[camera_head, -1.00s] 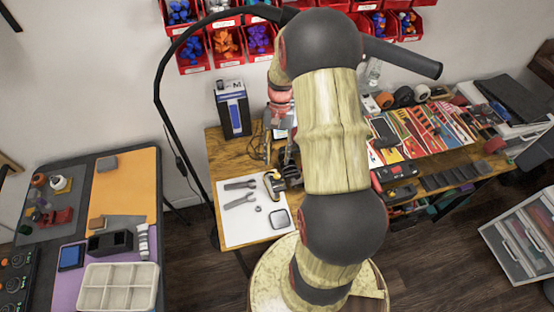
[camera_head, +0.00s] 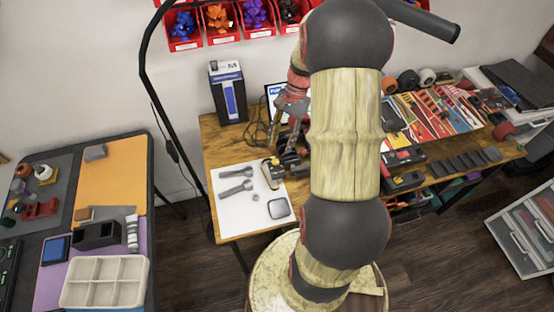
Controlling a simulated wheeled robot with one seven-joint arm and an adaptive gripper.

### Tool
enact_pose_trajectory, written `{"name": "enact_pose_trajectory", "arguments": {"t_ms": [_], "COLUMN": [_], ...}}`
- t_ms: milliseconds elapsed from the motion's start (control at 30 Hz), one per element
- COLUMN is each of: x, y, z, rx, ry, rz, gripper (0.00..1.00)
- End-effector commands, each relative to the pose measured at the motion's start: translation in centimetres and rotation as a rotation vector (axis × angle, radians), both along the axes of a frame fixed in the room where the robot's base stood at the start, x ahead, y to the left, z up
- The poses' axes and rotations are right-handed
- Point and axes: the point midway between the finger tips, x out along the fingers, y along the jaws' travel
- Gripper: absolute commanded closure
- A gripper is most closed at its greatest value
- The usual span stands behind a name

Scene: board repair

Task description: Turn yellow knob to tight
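A small yellow and black item (camera_head: 267,174) is at the right edge of the white mat (camera_head: 232,212) on the wooden workbench. It may carry the yellow knob, but it is too small to tell. My gripper (camera_head: 288,166) points down just right of this item, over the mat's right edge. I cannot tell whether they touch. The fingers are small and dark, partly lost against dark parts beside them, so their opening does not show clearly. My arm hides the bench to the right of the gripper.
Two grey wrenches (camera_head: 236,188) and a square dark-rimmed piece (camera_head: 278,208) lie on the mat. A black lamp arm (camera_head: 143,62) rises left of the bench. Red bins (camera_head: 219,22) hang on the wall.

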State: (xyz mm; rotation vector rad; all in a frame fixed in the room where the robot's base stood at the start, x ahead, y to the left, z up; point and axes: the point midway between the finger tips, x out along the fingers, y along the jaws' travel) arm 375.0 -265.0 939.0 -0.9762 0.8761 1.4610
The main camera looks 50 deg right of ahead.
Motion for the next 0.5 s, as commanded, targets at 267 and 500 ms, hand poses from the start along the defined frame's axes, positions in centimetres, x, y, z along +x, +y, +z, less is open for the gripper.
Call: {"name": "enact_pose_trajectory", "arguments": {"t_ms": [267,500], "x": [-0.2,-0.3], "y": [1.7,2.5], "z": [-4.1,-6.1], "rx": [0.001,0.000], "ry": [0.002,0.000], "rz": [0.004,0.004], "gripper": [0.61,0.61]}}
